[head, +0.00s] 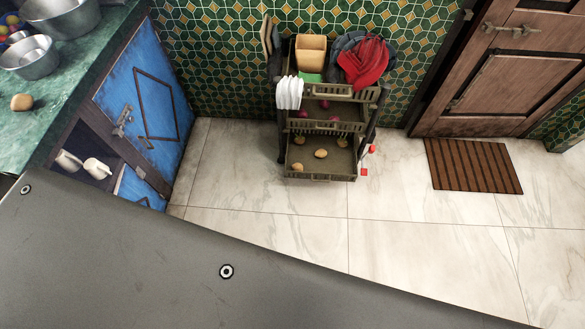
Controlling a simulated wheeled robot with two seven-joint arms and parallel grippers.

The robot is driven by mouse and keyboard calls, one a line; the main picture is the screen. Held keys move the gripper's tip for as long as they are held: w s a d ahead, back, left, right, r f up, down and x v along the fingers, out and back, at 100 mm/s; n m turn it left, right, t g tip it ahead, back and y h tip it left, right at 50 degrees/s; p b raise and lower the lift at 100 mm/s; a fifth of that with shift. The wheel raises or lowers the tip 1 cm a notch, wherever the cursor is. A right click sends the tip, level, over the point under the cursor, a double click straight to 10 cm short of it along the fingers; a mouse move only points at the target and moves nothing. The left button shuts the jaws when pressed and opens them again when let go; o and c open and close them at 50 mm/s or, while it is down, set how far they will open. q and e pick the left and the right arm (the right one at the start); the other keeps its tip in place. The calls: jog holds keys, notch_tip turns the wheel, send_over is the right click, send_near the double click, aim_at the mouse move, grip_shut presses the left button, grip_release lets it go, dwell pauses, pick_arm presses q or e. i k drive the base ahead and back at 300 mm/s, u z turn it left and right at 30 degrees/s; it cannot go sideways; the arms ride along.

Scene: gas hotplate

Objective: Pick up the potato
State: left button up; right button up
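Several brown potato-like items lie in the bottom tray of a dark rack (320,172) against the far wall; one potato (320,153) is near the middle of that tray. Another is at the tray's front left (298,167). A single round brown item (22,102), which also looks like a potato, lies on the green counter (75,75) at the left. Neither of my grippers is in view.
The rack's upper levels hold white plates (289,92), a red cloth (363,62) and a tan block (310,50). Metal pots (30,58) stand on the counter above a blue cabinet door (150,100). A striped mat (472,165) lies by the wooden door (510,75). The tiled floor between is clear.

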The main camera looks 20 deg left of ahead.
aim_at(21, 102)
jog(key=u, duration=1.6)
jog(key=i, duration=1.25)
jog(key=u, duration=0.75)
